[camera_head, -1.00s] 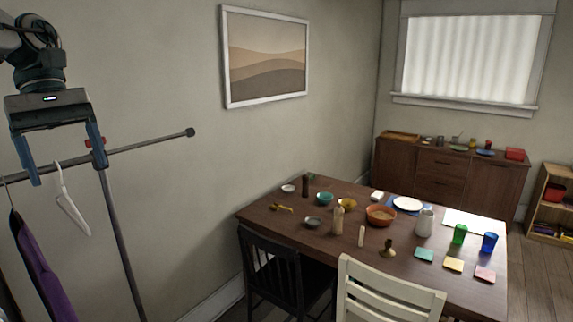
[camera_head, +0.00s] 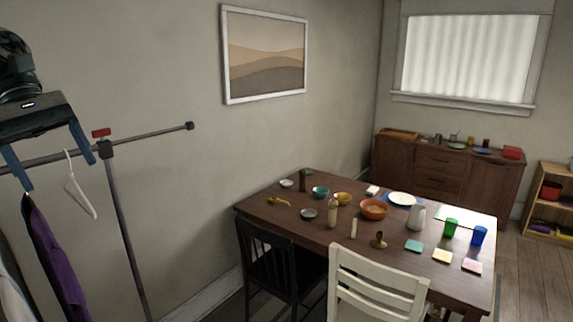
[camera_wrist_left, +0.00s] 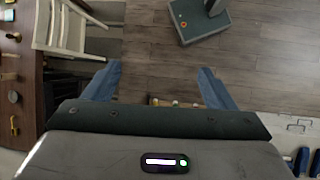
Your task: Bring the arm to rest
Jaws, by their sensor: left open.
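My left gripper (camera_head: 57,170) is at the left edge of the head view, with its two blue fingers apart and nothing between them. In that view it overlaps the clothes rack's horizontal bar (camera_head: 150,137); I cannot tell how far apart they are in depth. The open fingers also show in the left wrist view (camera_wrist_left: 158,72), above the wood floor. Most of my left arm is cut off by the frame edge. My right gripper is not in view.
A white hanger (camera_head: 80,195) and a purple garment (camera_head: 58,250) hang from the rack. A dining table (camera_head: 265,212) with bowls and cups stands at centre right, with a black chair (camera_head: 270,262) and a cream chair (camera_head: 375,285) before it. A sideboard (camera_head: 395,165) stands behind.

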